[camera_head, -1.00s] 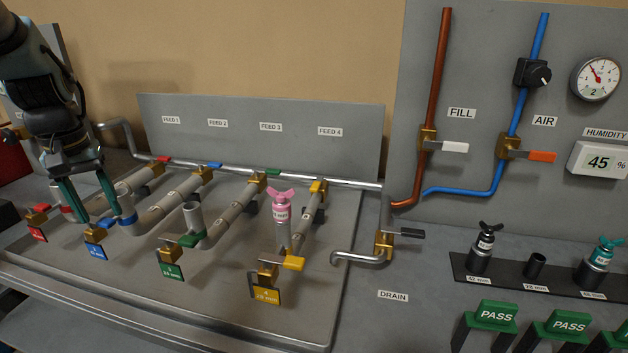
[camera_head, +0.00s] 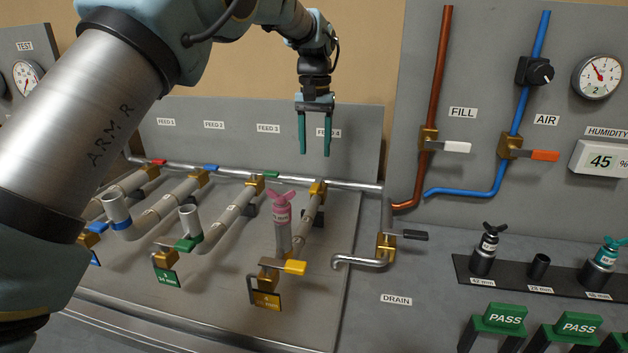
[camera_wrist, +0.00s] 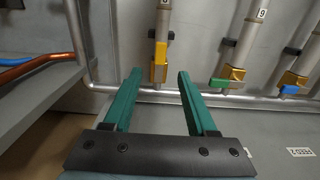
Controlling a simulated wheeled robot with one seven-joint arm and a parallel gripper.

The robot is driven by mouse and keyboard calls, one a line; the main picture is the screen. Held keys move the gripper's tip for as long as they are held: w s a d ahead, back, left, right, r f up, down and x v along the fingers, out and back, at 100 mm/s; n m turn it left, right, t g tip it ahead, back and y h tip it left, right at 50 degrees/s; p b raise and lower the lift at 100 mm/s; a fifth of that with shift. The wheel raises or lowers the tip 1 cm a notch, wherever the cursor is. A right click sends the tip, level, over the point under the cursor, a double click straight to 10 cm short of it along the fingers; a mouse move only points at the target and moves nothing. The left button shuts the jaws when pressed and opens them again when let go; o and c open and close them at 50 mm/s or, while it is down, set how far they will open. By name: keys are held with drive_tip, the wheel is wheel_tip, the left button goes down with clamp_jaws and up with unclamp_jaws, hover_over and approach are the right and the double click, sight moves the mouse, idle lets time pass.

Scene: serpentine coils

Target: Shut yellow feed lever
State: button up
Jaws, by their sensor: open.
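The yellow feed lever (camera_head: 317,187) is on the brass valve where the feed 4 pipe meets the manifold. In the wrist view the yellow lever (camera_wrist: 160,52) lies along its pipe and appears between my fingertips. My gripper (camera_head: 315,153) is open and empty, pointing down above this valve, in front of the FEED 4 panel. In the wrist view its two green fingers (camera_wrist: 158,76) are spread apart, and no contact with the lever shows.
A pink-topped fitting (camera_head: 281,215) stands upright left of the feed 4 pipe. The green lever (camera_wrist: 220,83) and blue lever (camera_wrist: 290,89) lie crosswise on neighbouring valves. The back panel (camera_head: 355,140) rises behind; the copper pipe (camera_head: 433,90) is to the right.

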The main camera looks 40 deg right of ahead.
sight(314, 187)
wheel_tip(314, 187, down, 10)
drive_tip(key=p, duration=0.2)
drive_tip(key=shift+r+p, duration=0.15)
drive_tip(key=shift+p, duration=0.25)
clamp_jaws()
idle(1.1)
